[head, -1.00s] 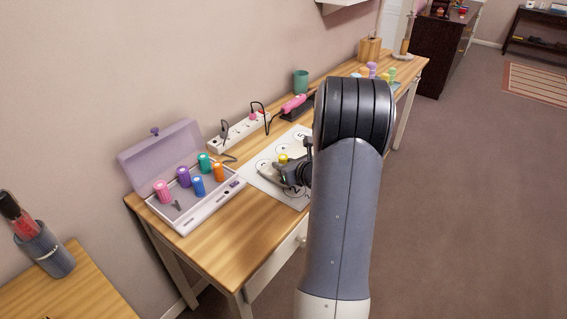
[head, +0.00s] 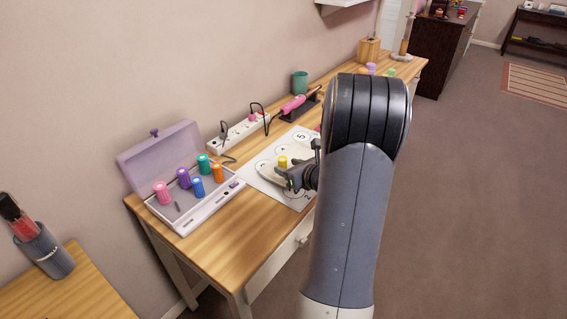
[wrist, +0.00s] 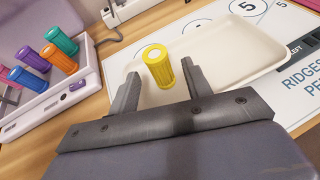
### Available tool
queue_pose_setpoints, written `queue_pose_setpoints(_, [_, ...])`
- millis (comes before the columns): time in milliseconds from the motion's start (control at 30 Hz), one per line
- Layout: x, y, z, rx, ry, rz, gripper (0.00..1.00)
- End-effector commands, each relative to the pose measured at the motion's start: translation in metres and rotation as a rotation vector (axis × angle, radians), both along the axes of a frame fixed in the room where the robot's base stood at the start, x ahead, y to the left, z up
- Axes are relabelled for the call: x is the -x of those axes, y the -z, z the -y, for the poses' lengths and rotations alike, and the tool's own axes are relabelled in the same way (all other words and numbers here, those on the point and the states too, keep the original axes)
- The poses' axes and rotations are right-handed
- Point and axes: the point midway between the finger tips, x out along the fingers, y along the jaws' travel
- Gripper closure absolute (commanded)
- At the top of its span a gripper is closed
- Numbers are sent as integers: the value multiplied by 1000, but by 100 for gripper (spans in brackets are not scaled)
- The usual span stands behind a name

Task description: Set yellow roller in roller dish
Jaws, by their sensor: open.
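The yellow roller (head: 283,162) stands upright in the cream roller dish (head: 268,176), on the white sheet on the desk. In the wrist view the yellow roller (wrist: 158,67) is at the near left part of the dish (wrist: 235,50). My gripper (head: 299,163) is open at the dish's near right side in the head view. In the wrist view the fingers of my gripper (wrist: 162,82) are spread, with a gap beside the roller on each side. The roller is just beyond the fingertips, and neither finger appears to touch it.
A lilac roller case (head: 207,213) with several coloured rollers stands open at left. A power strip (head: 238,131), a pink styling tool (head: 293,104) and a green cup (head: 300,82) stand along the wall. The desk front (head: 225,258) is clear.

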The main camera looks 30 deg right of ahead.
Motion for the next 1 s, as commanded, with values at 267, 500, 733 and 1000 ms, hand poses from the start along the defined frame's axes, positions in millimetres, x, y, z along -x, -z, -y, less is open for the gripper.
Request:
queue_pose_setpoints(267, [57,-24,3,1,4,1,53])
queue_pose_setpoints(500, [77,-32,2,-1,1,0,53])
queue_pose_setpoints(733, [79,-32,2,0,-1,0,53])
queue_pose_setpoints(1000, [79,-32,2,0,0,0,53])
